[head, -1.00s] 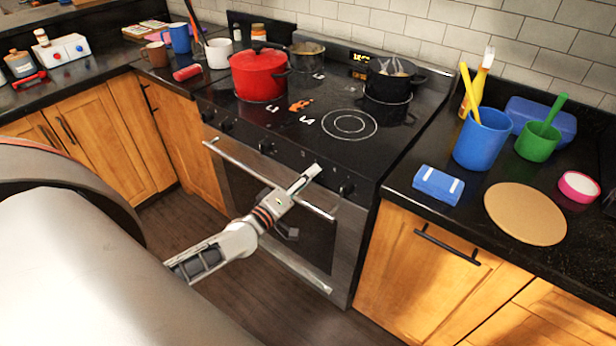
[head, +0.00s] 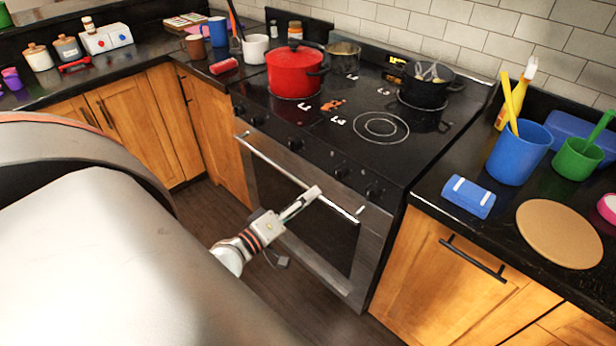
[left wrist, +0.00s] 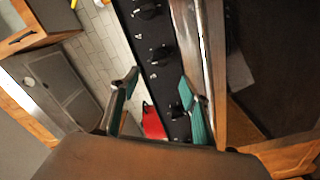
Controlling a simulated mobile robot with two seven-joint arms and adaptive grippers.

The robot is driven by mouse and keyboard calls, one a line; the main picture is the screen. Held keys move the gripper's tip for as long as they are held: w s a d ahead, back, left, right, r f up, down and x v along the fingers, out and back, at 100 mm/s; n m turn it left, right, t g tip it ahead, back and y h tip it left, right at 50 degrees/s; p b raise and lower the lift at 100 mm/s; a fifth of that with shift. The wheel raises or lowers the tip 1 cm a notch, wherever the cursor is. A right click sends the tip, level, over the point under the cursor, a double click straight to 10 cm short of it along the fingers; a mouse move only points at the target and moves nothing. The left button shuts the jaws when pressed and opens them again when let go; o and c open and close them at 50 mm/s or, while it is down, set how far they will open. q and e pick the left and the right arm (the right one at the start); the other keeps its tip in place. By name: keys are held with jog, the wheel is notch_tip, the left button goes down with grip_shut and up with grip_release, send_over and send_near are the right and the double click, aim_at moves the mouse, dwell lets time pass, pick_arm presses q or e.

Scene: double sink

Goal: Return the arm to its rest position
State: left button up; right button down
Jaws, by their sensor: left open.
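My left arm comes in from the lower left in the head view. Its gripper (head: 314,191) is in front of the oven door, overlapping the oven handle (head: 290,175) in the picture; I cannot tell the exact gap. In the left wrist view the gripper (left wrist: 158,88) has its two green-padded fingers spread apart, with nothing between them. The stove's front edge with its knobs and the handle bar (left wrist: 201,55) show beyond the fingers. My right gripper is not in view.
The stove bears a red pot (head: 294,73) and a dark pot (head: 425,90). On the right counter are a blue cup (head: 518,152), a green cup (head: 577,160), a blue sponge-like block (head: 468,197) and a round tan board (head: 558,234). Dark floor lies open before the oven.

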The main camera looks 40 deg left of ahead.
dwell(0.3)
pick_arm(q)
jog(key=s+d+f+m+g, duration=0.3)
jog(key=s+d+f+m, duration=0.3)
jog(key=d+f+m, duration=0.2)
jog(key=s+d+f+m+g+h, duration=0.1)
jog(key=s+d+f+m+g, duration=0.3)
jog(key=d, duration=0.6)
notch_tip(320, 180, down, 5)
jog(key=s+m, duration=0.2)
jog(key=m, duration=0.1)
jog(key=shift+s+r+m+h, duration=0.2)
jog(key=shift+s+m+h, duration=0.1)
jog(key=shift+m, duration=0.1)
jog(key=shift+w+a, duration=0.1)
